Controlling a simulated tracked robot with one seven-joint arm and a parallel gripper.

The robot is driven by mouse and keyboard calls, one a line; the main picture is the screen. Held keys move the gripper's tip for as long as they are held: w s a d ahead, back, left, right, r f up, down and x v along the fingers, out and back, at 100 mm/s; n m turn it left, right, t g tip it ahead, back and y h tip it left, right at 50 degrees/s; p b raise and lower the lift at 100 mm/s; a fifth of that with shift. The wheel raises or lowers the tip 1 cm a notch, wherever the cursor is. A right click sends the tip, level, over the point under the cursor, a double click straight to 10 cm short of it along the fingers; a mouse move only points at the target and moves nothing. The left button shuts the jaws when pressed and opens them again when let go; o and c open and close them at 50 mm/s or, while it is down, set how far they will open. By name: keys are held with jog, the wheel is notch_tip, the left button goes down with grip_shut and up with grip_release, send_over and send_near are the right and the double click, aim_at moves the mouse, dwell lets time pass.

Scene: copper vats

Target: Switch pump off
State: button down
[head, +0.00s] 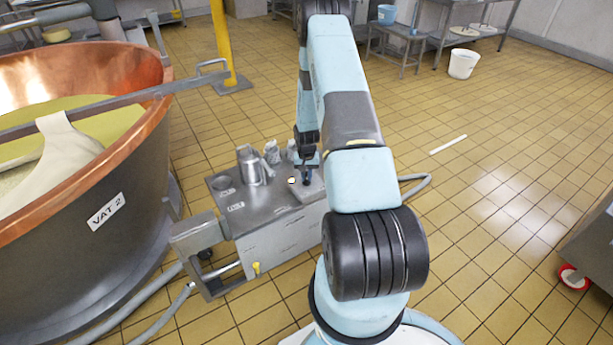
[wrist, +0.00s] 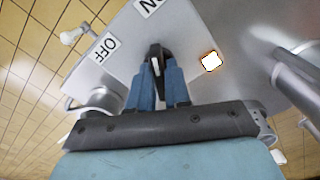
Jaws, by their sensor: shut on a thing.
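The pump's control box (head: 280,232) stands on the floor beside the copper vat. In the wrist view its grey panel (wrist: 205,25) carries an OFF label (wrist: 106,48) and an ON label (wrist: 150,5). A small lamp (wrist: 211,61) glows white with an orange rim; it also shows in the head view (head: 291,181). My gripper (wrist: 163,78) is shut on a dark switch handle (wrist: 155,52), which shows between the blue fingers. The fingers hide most of the handle, so its exact setting is hard to tell. In the head view my gripper (head: 307,174) is low over the box's right part.
Metal fittings (head: 252,166) stand on the box behind and left of my gripper. The copper vat (head: 110,175) marked VAT 2 fills the left. A yellow post (head: 222,45) stands behind. Hoses (head: 165,318) lie by the box. The tiled floor to the right is mostly clear.

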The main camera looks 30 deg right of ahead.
jog(key=shift+n, duration=0.3)
jog(key=n, duration=1.1)
dwell(0.4)
jog(key=shift+n, duration=0.3)
jog(key=c, duration=1.2)
grip_release()
jog(key=shift+o, duration=0.2)
notch_tip(320, 180, up, 14)
jog(key=shift+f, duration=0.15)
